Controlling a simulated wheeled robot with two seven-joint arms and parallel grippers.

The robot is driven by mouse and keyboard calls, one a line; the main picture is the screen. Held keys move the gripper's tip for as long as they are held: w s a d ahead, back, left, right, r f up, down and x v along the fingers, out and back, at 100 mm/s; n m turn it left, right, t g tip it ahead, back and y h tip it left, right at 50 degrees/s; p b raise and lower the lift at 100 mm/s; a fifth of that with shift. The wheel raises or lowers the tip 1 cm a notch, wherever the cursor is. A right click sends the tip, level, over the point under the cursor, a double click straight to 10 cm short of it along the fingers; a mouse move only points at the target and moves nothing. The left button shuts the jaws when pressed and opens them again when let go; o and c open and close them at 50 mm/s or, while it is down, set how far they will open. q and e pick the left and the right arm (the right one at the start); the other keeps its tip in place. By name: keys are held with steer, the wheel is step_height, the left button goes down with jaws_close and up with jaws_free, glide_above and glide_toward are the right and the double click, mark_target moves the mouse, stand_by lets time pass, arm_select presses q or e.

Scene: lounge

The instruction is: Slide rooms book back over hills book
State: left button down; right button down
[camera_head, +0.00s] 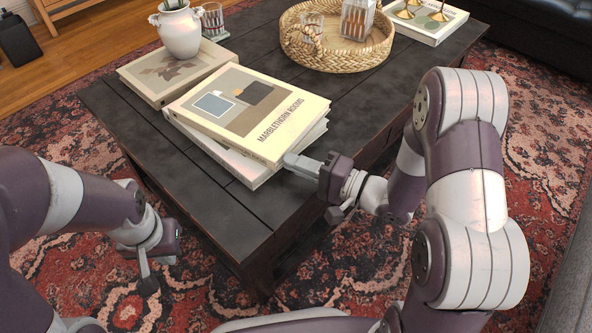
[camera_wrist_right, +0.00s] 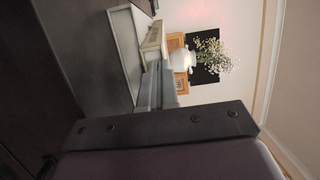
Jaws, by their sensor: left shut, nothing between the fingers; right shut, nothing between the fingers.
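The rooms book (camera_head: 250,109), cream with "Marblethorn Rooms" on its cover, lies on top of a white book (camera_head: 236,161), which I take to be the hills book; its cover is hidden. The white book's edge shows below the upper book along the near side. My right gripper (camera_head: 288,160) is shut and empty, its fingertips at the near right corner of the rooms book; I cannot tell if they touch. In the right wrist view its fingers (camera_wrist_right: 157,88) point toward the books. My left gripper (camera_head: 147,282) is shut and empty, low beside the table's left edge.
The dark coffee table (camera_head: 213,210) is bare along its near end. Another book (camera_head: 175,73) lies behind left, with a white vase (camera_head: 180,30) on it. A woven tray (camera_head: 337,53) with glasses stands at the back, and a further book (camera_head: 429,22) lies back right.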

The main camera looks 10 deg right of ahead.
steer(key=shift+a, duration=0.2)
steer(key=p, duration=0.1)
steer(key=a+p, duration=0.1)
steer(key=shift+s+a+r+p, duration=0.15)
steer(key=shift+a+r+p, duration=0.1)
steer(key=shift+r+p, duration=0.15)
steer(key=shift+a+f, duration=0.2)
steer(key=shift+f, duration=0.2)
